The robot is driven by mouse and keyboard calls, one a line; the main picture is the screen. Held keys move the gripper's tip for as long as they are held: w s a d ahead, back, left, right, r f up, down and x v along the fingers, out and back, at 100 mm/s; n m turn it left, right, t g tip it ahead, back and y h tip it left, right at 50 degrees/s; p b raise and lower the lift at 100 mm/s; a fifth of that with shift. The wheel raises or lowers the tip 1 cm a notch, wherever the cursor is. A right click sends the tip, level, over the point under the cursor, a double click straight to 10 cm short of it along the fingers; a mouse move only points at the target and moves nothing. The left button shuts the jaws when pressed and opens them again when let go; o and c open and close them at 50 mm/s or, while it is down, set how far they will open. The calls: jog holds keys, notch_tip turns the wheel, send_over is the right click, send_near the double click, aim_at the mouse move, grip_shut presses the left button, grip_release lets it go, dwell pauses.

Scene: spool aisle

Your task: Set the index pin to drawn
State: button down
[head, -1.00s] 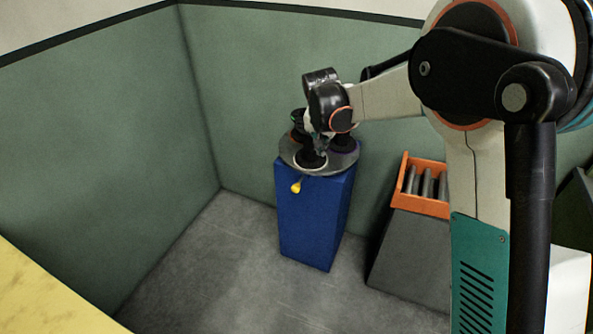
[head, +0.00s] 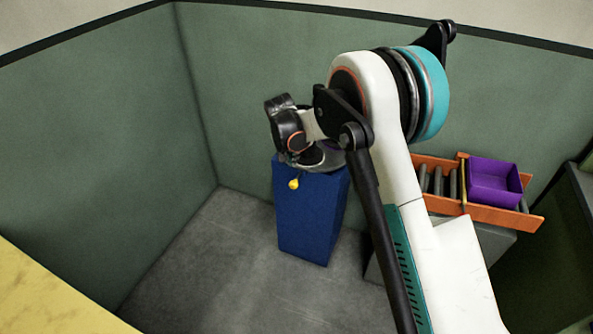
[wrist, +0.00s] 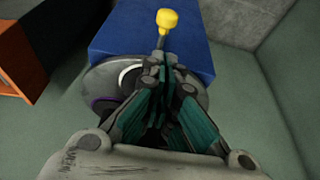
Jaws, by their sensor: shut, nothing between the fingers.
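The index pin shows as a yellow knob (head: 293,184) at the front upper edge of the blue pedestal (head: 310,220). In the wrist view the yellow knob (wrist: 167,20) stands out at the top on a thin stem. My gripper (wrist: 165,62) is shut and empty, its fingertips close to the stem and the blue pedestal's edge; I cannot tell whether they touch it. In the head view my wrist hides the fingertips and much of the round grey turntable (head: 332,160). The turntable (wrist: 103,80) also shows in the wrist view, with a white ring partly behind my fingers.
An orange roller rack (head: 505,217) on a dark grey stand is at the right, holding a purple bin (head: 494,181). Green walls close in behind and left. The grey floor (head: 225,260) left of the pedestal is clear. A yellow surface (head: 45,295) fills the lower left.

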aim_at(294, 182)
jog(key=b+x, duration=0.3)
jog(key=x, duration=0.7)
jog(key=shift+d, duration=0.1)
jog(key=shift+r, duration=0.1)
jog(key=s, duration=0.1)
jog(key=s+a, duration=0.1)
jog(key=s, duration=0.2)
jog(key=shift+a, duration=0.25)
